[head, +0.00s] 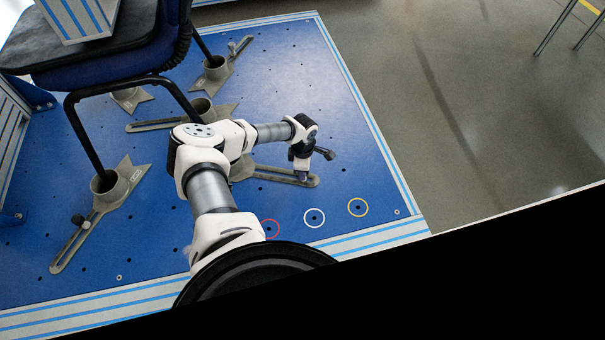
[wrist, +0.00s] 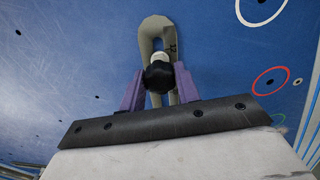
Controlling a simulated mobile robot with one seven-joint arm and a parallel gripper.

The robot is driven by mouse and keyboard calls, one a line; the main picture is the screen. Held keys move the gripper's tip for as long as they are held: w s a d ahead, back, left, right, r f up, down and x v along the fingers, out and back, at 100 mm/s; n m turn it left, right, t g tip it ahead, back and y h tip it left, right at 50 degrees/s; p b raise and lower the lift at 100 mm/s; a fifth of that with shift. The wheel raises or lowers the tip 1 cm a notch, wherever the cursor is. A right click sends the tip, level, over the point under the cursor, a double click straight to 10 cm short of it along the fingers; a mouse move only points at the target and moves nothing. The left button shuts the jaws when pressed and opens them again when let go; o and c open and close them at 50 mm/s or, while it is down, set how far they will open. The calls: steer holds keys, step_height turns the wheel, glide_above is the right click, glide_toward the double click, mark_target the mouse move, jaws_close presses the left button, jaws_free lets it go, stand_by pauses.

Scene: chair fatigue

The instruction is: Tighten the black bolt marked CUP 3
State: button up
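A black bolt (wrist: 158,76) with a round head sits between the two purple fingers of my gripper (wrist: 159,82) in the wrist view. Its sides meet both fingers, so the gripper looks shut on it. A pale rounded piece shows just beyond the bolt head. The bolt is over the grey slotted bracket (wrist: 157,30), whose rounded end points away. In the head view my gripper (head: 302,177) points down at this bracket (head: 270,172) near its right end, and hides the bolt there. No CUP 3 lettering is readable; a small dark mark is on the bracket.
The blue base plate (head: 280,75) has many small holes. A chair (head: 120,85) stands on it at left, its legs in grey cups (head: 108,190). Red (head: 269,229), white (head: 315,218) and yellow (head: 357,207) rings lie in front.

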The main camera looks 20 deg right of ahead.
steer(key=shift+c, duration=0.7)
steer(key=m, duration=0.2)
steer(key=shift+m+b, duration=0.3)
steer(key=shift+b, duration=0.05)
steer(key=shift+m, duration=0.7)
steer(key=m+b, duration=0.1)
steer(key=m, duration=0.3)
steer(key=o, duration=1)
